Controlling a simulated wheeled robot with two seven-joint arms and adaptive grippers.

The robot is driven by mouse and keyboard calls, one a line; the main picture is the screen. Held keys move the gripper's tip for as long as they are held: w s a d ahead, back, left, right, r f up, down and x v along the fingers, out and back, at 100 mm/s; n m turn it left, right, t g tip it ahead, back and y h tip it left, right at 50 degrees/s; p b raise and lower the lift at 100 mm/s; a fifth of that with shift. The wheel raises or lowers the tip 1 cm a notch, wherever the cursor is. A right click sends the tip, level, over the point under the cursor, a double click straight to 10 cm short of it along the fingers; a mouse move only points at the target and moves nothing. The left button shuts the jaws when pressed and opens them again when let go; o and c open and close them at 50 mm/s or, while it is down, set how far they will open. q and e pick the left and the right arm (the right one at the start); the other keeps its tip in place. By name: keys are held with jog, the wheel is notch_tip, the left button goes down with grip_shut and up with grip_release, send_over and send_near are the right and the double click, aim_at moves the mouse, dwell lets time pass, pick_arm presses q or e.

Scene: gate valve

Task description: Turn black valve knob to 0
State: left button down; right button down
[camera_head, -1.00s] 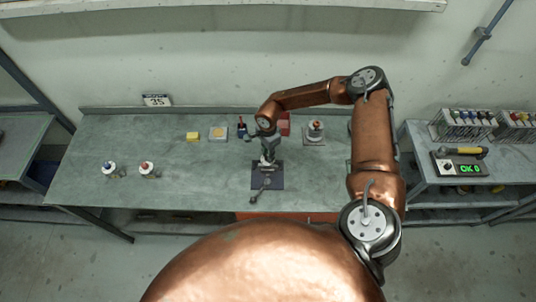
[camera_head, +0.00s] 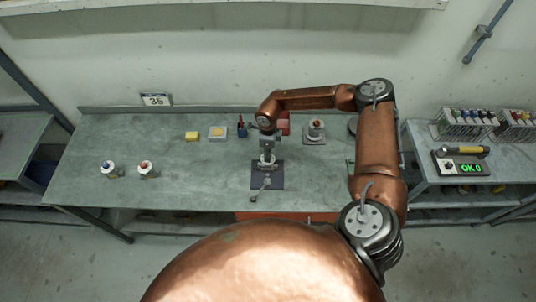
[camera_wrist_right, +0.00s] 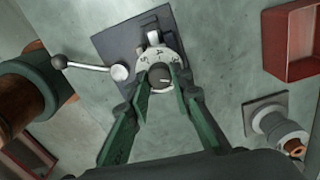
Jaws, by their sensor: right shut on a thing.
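The valve stands on a dark base plate (camera_head: 257,182) on the bench. In the right wrist view its pale numbered dial (camera_wrist_right: 150,57) surrounds the black knob (camera_wrist_right: 160,72), which carries a light mark. My right gripper (camera_wrist_right: 161,80) is shut on this knob, one green finger on each side. In the head view the right gripper (camera_head: 268,152) reaches down over the valve from above and hides the knob. A lever with a ball end (camera_wrist_right: 85,66) sticks out beside the dial. My left gripper is not in view.
Two small bottles stand at the left. A round fitting (camera_head: 315,130) stands on a plate. The right-hand table has a box reading "OK 0" (camera_head: 470,168).

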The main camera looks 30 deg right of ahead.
jog(key=m+b, duration=0.1)
jog(key=m, duration=0.5)
jog(key=shift+m, duration=0.3)
jog(key=m+b, duration=0.2)
jog(key=m, duration=0.8)
jog(key=shift+a+b, duration=0.1)
jog(key=shift+b, duration=0.3)
jog(key=shift+m+b, duration=0.3)
jog(key=shift+m, duration=1.8)
jog(key=c, duration=1.7)
grip_release()
